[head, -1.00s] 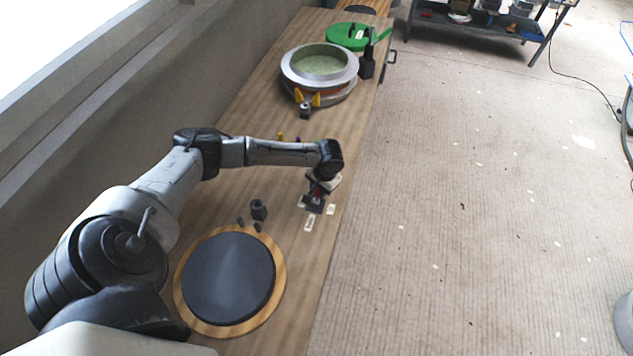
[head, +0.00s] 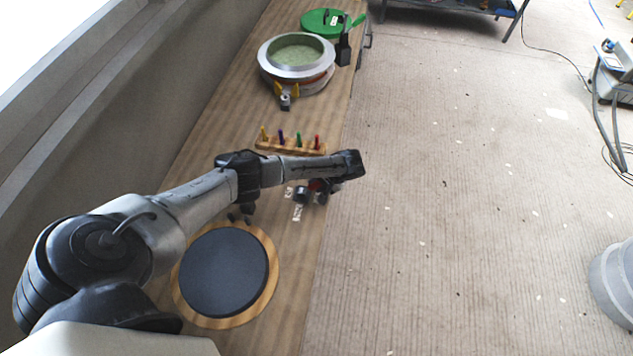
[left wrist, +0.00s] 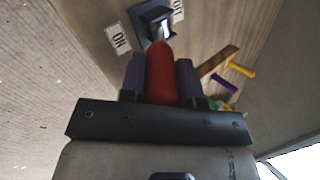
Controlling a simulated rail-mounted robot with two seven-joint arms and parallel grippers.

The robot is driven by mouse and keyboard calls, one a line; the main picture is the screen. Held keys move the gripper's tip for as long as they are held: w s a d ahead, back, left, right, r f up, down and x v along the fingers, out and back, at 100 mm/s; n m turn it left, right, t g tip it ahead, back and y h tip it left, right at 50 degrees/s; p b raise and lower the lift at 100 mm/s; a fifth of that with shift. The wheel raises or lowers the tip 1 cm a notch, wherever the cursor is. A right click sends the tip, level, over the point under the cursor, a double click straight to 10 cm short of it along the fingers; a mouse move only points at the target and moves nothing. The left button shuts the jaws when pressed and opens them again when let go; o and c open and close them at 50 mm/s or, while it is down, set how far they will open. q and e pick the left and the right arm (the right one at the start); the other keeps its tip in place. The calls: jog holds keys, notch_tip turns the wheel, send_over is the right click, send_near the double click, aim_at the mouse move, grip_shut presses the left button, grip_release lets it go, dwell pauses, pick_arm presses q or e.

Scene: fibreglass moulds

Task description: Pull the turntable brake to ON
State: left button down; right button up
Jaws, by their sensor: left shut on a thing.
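The brake lever has a red handle (left wrist: 160,75) rising from a dark square base (left wrist: 154,20) in the left wrist view. An ON label (left wrist: 118,39) lies left of the base and an OFF label (left wrist: 178,9) to its right. My left gripper (left wrist: 160,72) is shut on the red handle, one finger on each side. In the head view my left gripper (head: 320,187) is at the table's right edge, mostly hidden under my wrist. The lever's exact tilt between the labels is hard to tell. My right gripper is not in view.
A dark disc (head: 224,270) on a wooden ring lies on the near table. A wooden rack (head: 290,145) with several coloured pegs stands just beyond my forearm. Farther off are a silver ring mould (head: 270,67) and a green lid (head: 318,22).

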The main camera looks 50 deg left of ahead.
pick_arm(q)
jog(key=c, duration=0.8)
grip_release()
jog(key=p+v, duration=0.1)
jog(key=v, duration=1.2)
jog(key=shift+w+d+r, duration=0.2)
jog(key=shift+r, duration=0.1)
